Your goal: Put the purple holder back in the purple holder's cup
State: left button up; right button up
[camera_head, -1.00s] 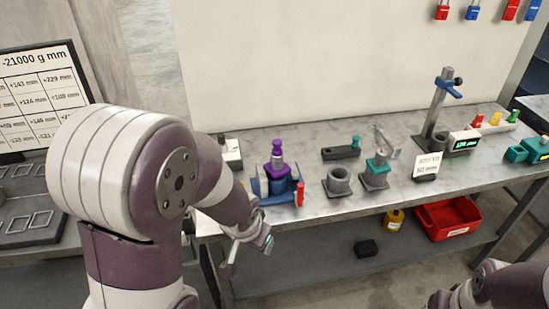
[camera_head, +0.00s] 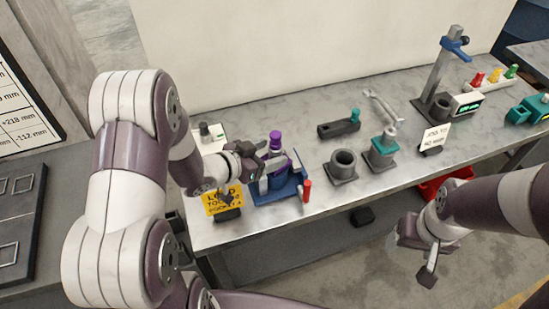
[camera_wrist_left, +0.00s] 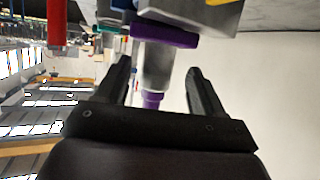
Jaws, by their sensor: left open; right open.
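The purple holder (camera_head: 276,140) stands upright in a blue fixture (camera_head: 286,190) at the left of the bench; its lower part is hidden. My left gripper (camera_head: 262,164) is open at its left side. In the left wrist view the holder's purple flange (camera_wrist_left: 165,37) and grey body lie between the two parted fingers (camera_wrist_left: 160,66), with no clear grip. An empty grey cup (camera_head: 343,170) stands on the bench right of the fixture. My right gripper (camera_head: 430,262) is open and empty in front of the bench, far from the holder.
A teal holder (camera_head: 388,141) stands in a cup right of the empty one. A red-topped piece (camera_head: 307,189) is at the fixture's right end. A dark block (camera_head: 338,129) lies behind the empty cup.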

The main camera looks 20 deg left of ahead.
aim_at(281, 148)
pick_arm(q)
jog(key=x, duration=0.4)
jog(key=shift+d+r, duration=0.15)
jog(key=shift+d, duration=0.2)
jog(key=shift+a, duration=0.1)
jog(key=shift+c, duration=0.9)
jog(key=shift+w+r, duration=0.1)
grip_shut()
